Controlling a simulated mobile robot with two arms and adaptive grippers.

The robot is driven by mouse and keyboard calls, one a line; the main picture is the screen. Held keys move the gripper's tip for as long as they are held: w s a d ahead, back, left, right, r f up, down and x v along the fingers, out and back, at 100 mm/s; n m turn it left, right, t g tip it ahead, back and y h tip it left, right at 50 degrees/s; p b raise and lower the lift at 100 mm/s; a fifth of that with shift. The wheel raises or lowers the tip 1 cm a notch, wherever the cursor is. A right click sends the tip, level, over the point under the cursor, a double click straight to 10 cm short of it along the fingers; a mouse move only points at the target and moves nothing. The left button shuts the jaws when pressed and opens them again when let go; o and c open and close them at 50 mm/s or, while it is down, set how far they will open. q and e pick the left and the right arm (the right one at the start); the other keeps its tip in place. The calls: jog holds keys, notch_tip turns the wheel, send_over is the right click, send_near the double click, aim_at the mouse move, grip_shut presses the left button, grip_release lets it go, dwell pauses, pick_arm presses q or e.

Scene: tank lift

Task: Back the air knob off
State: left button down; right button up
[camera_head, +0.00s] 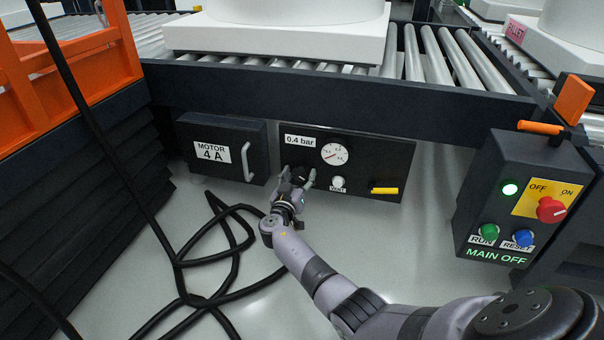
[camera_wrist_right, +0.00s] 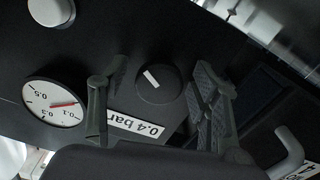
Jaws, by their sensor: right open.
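The black air knob (camera_wrist_right: 160,80) has a white pointer mark and sits on a dark panel (camera_head: 370,160) under the roller conveyor. In the right wrist view, one finger (camera_wrist_right: 97,105) is on each side of the knob, with gaps showing; I cannot tell the depth. The needle reads low on the scale. My left gripper is out of view.
A white button (camera_head: 337,183) and a yellow lever (camera_head: 384,190) are on the same panel. A "MOTOR 4A" box (camera_head: 215,150) with a handle is to the left. A control box (camera_head: 520,200) stands at right. Black cables (camera_head: 235,240) lie on the floor.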

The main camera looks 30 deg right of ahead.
jog(key=c, duration=1.1)
jog(key=shift+c, duration=0.2)
